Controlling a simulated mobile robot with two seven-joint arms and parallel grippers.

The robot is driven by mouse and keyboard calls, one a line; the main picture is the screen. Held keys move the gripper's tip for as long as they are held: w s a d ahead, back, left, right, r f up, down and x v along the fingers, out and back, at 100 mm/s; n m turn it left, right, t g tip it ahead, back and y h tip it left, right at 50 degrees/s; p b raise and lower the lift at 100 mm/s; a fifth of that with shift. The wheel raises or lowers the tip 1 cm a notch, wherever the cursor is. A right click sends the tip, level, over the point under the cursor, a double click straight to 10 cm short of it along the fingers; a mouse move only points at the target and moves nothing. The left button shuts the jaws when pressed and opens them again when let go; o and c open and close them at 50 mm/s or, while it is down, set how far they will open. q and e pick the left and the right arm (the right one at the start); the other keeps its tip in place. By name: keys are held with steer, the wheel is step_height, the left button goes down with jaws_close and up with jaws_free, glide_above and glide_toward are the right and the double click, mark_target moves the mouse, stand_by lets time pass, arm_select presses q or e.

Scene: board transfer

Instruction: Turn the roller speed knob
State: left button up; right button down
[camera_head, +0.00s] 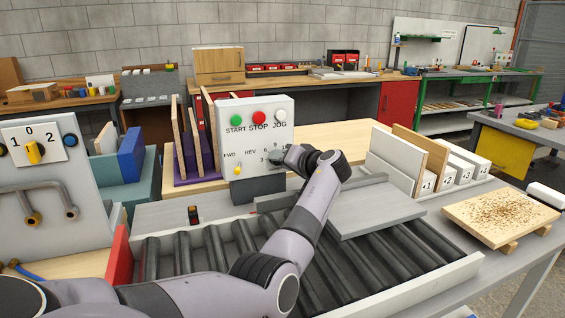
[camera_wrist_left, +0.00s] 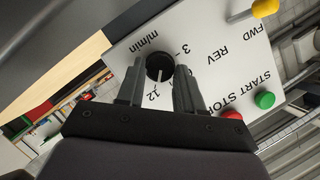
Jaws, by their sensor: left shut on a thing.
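The grey control panel (camera_head: 255,130) stands behind the roller conveyor (camera_head: 215,243). The round black roller speed knob (camera_wrist_left: 160,66) sits on the panel among the marks 3, 12 and m/min in the left wrist view. A pale pointer line shows on its face. My left gripper (camera_wrist_left: 161,73) is shut on the knob, with one dark finger on each side of it. In the head view my left arm reaches over the conveyor to the panel's lower right, and the wrist hides most of the knob and the fingers. My right gripper is out of view.
The panel also has a green START button (camera_head: 237,118), a red STOP button (camera_head: 259,117) and a yellow FWD/REV lever (camera_head: 238,170). A grey board (camera_head: 375,208) lies on the conveyor, right of my arm. A speckled wooden board (camera_head: 500,214) lies at the right.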

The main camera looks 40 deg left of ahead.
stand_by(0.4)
arm_select(q)
steer(key=o, duration=1)
steer(key=shift+a, duration=0.1)
steer(key=shift+b+v, duration=0.45)
steer(key=shift+v, duration=3.15)
